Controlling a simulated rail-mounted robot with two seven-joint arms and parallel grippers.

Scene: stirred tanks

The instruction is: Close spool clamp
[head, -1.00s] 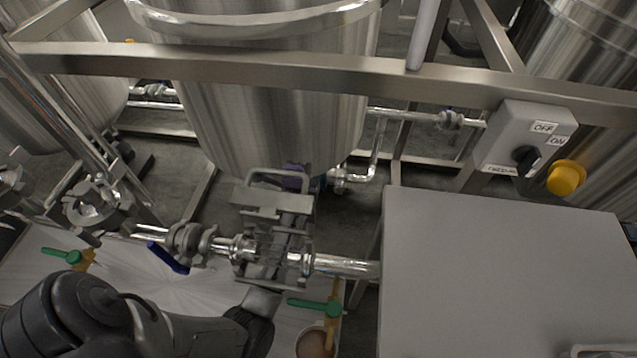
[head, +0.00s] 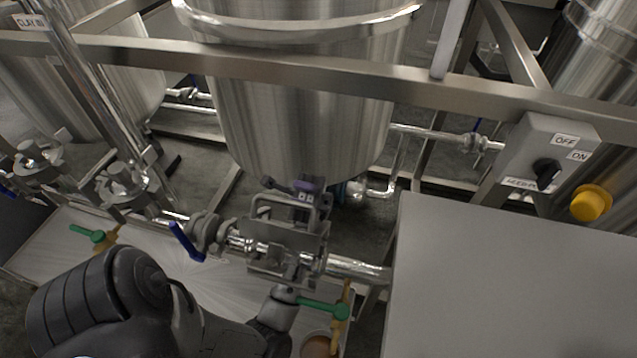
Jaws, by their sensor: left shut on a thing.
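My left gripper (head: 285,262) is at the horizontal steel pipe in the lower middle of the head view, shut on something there. Grey plates and a U-shaped metal frame crowd this spot, and I cannot clearly separate the gripper's parts from the fitting. The spool clamp (head: 262,249) appears as shiny metal on the pipe line, largely hidden by the grey plates. I cannot tell how far its halves are apart. My right gripper is out of view.
A blue-handled valve (head: 187,242) sits left of the gripper, and a green valve handle (head: 322,308) is close below right. A large tank (head: 305,120) stands behind. A grey cabinet top (head: 510,285) fills the lower right, below a switch box (head: 545,150).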

